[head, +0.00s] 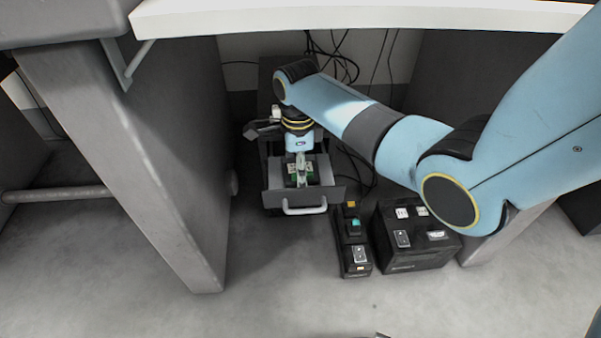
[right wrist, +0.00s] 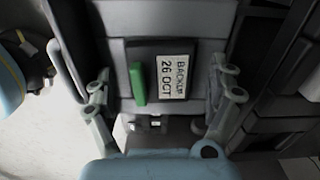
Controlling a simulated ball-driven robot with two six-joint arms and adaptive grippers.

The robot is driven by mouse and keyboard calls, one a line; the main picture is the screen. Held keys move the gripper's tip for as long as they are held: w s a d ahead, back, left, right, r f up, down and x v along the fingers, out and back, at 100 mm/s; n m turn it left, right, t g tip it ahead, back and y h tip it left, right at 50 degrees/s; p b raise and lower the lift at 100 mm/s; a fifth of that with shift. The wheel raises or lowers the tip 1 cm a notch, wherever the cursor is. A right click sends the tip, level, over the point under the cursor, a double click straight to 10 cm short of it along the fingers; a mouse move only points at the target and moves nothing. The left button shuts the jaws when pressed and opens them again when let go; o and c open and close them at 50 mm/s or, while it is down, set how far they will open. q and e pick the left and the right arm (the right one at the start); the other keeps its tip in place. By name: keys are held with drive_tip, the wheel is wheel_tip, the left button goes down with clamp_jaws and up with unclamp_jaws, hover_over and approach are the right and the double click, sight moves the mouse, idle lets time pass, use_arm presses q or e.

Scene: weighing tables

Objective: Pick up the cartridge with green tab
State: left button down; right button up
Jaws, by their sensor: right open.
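The cartridge with green tab (right wrist: 160,70) is dark, with a white label reading "BACKUP 26 OCT" and a green tab (right wrist: 138,83) along one side. It sits in an open grey drawer (head: 335,196) under the table. My right gripper (right wrist: 164,88) is open, one finger on each side of the cartridge in the right wrist view. In the head view the right gripper (head: 300,170) points down over the drawer. Whether the fingers touch the cartridge, I cannot tell. My left gripper is not in view.
The white tabletop (head: 350,16) is above the drawer unit, with a grey side panel (head: 150,150) to the left. Cables (head: 340,55) hang behind. Floor in front is clear.

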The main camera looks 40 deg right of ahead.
drive_tip(key=shift+r, duration=0.1)
drive_tip(key=c, duration=1.3)
drive_tip(key=shift+r, duration=0.1)
